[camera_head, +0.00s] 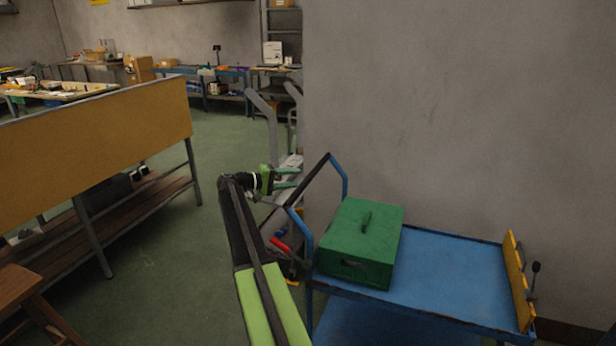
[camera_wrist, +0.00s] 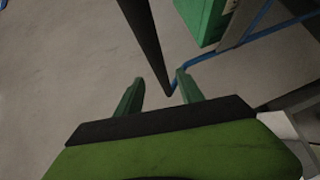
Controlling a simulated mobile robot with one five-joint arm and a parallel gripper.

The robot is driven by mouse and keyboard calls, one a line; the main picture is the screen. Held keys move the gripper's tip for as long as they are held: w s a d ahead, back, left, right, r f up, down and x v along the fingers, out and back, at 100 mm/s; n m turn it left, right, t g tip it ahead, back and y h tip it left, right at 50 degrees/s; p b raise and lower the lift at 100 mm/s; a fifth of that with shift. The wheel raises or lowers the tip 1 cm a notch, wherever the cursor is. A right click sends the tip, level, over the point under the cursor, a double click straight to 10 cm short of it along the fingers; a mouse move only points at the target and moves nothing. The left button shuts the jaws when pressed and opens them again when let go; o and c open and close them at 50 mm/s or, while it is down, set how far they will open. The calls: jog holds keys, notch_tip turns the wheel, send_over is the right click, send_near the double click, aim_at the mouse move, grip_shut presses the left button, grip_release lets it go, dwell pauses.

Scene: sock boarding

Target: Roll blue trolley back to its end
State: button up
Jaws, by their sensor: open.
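The blue trolley (camera_head: 450,270) stands against the grey wall in the head view. Its handle (camera_head: 320,167) is a black bar on blue posts at the trolley's left end. In the wrist view, the black handle bar (camera_wrist: 147,40) shows in the gap between the open fingers of my gripper (camera_wrist: 159,77). I cannot tell whether the fingertips reach past the bar or touch it. A green metal box (camera_head: 355,240) sits on the trolley's top near the handle.
A yellow panel (camera_head: 512,280) with a dark lever stands at the trolley's right end. A grey-framed object (camera_head: 265,125) and red and orange items (camera_head: 283,247) are beyond the handle. A workbench (camera_head: 100,135) stands at left. Green floor (camera_head: 165,250) is clear between it and my arm.

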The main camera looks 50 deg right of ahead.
jog(key=v, duration=0.8)
jog(key=shift+p, duration=0.4)
jog(key=w+a+f+n+t+y, duration=0.1)
jog(key=a+f+n+t, duration=0.15)
jog(key=a, duration=0.85)
jog(key=w+a+f+n+t, duration=0.1)
jog(key=w+a+f+t, duration=0.15)
jog(key=a, duration=0.85)
jog(key=s+a+f+n+t+y, duration=0.1)
jog(key=s+a+f+y, duration=0.4)
jog(key=a, duration=0.7)
jog(key=s+a+f+n+t+y, duration=0.1)
jog(key=s+a+f+y, duration=0.5)
jog(key=a, duration=0.5)
jog(key=s+a+f+n+t+y, duration=0.15)
jog(key=s+a+f, duration=0.45)
jog(key=a, duration=0.6)
notch_tip(320, 180, up, 14)
jog(key=p, duration=1.2)
jog(key=shift+g+y+p, duration=0.35)
jog(key=shift+g+y, duration=0.1)
